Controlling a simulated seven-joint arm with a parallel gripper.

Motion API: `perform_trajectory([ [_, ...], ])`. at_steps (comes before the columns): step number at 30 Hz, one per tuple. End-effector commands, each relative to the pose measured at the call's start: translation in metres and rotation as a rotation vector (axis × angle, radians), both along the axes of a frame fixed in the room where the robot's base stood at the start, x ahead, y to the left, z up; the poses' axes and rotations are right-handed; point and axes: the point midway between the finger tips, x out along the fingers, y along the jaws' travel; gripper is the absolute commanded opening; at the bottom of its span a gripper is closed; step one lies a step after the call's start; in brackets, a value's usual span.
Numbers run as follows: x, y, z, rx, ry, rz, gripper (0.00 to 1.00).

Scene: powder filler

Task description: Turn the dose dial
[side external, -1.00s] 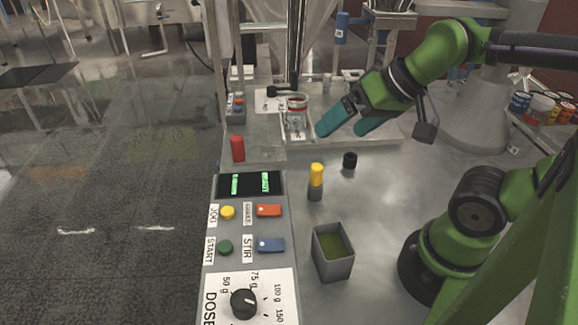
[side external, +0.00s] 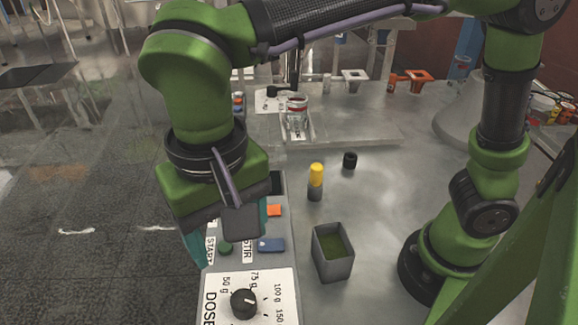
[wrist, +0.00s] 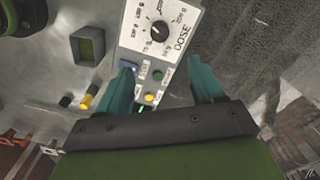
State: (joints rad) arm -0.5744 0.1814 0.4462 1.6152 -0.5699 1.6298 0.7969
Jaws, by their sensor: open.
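The dose dial (side external: 243,303) is a round black knob with a white pointer mark on a white scale plate labelled DOSE, at the near end of the grey control panel. In the side view its mark points toward the marks near 75 g and 100 g. The dial (wrist: 159,31) also shows in the wrist view, beyond the fingertips. My gripper (wrist: 165,78) is open and empty, its two teal fingers apart. In the side view my gripper (side external: 228,240) hangs over the button part of the panel, farther back than the dial and apart from it, hiding some buttons and most of the display.
On the panel are a green START button (side external: 225,248), a blue STIR switch (side external: 271,245) and an orange switch (side external: 274,210). A grey open box (side external: 333,268), a yellow-topped cylinder (side external: 316,180) and a black cap (side external: 350,160) stand right of it. A glass jar (side external: 297,122) stands behind.

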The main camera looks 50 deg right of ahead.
Motion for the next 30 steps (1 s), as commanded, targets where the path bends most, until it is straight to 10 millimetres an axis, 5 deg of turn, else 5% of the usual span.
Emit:
perform_trajectory([
  [5,0.0,-0.001,-0.019,-0.004,0.005,-0.01,0.67],
  [21,0.0,-0.002,-0.132,-0.003,0.004,-0.007,0.67],
  [30,0.0,-0.001,-0.165,0.0,-0.001,-0.008,0.67],
])
